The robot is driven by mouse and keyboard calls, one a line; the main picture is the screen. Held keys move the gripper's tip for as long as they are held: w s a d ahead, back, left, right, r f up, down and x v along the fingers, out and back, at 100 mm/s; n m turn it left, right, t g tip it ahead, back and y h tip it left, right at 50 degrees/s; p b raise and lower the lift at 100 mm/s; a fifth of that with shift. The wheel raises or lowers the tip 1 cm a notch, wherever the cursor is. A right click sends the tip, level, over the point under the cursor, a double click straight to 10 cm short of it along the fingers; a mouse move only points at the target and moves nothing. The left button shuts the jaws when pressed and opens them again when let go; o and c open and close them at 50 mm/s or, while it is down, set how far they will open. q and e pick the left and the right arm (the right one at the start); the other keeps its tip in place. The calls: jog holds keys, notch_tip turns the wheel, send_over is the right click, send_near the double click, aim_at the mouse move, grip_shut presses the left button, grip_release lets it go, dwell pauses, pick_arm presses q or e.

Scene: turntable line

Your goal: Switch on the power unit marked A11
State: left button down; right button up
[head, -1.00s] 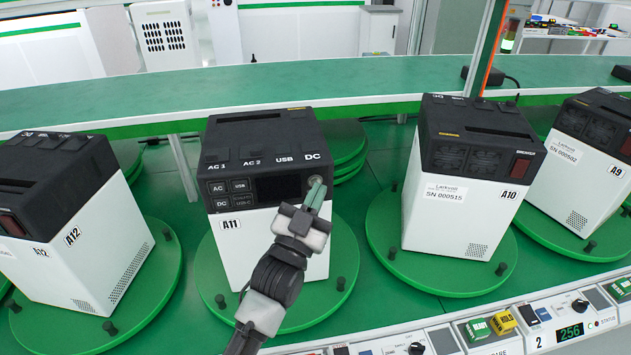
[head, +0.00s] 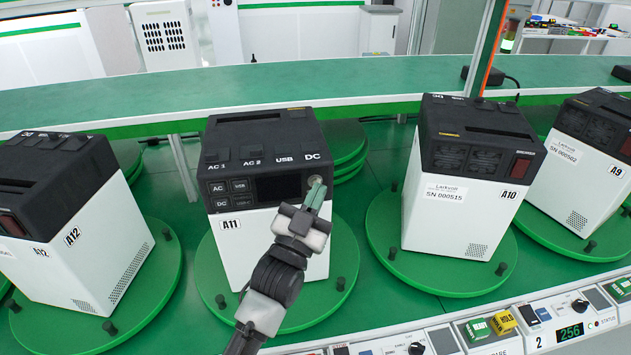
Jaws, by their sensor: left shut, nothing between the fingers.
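The power unit marked A11 (head: 238,262) stands on a green turntable in the middle of the head view. It has a white body and a black top section. Its front panel has AC, USB, DC and USB-C buttons (head: 229,194), a dark blank display (head: 278,187) and a round button (head: 317,182) at the panel's right end. My left gripper (head: 316,192) is shut and empty. Its green fingertips are at the round button and partly cover it; I cannot tell whether they touch it. My right gripper is not in view.
Unit A12 (head: 95,255) stands on a turntable to the left. Units A10 (head: 450,225) and A9 (head: 585,180) stand to the right. A control strip with green and yellow buttons (head: 503,321) and a "256" display (head: 570,332) runs along the lower right. A green bench (head: 300,82) lies behind.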

pick_arm(q)
jog(key=shift+w, duration=0.1)
jog(key=shift+w+a, duration=0.1)
jog(key=shift+w, duration=0.25)
jog(key=shift+w, duration=0.3)
dwell(0.7)
jog(key=shift+s, duration=0.8)
jog(key=s+p, duration=0.1)
jog(key=s, duration=0.1)
jog(key=s+d+p, duration=0.1)
jog(key=s, duration=0.1)
jog(key=shift+s+d, duration=0.1)
jog(key=shift+s, duration=0.3)
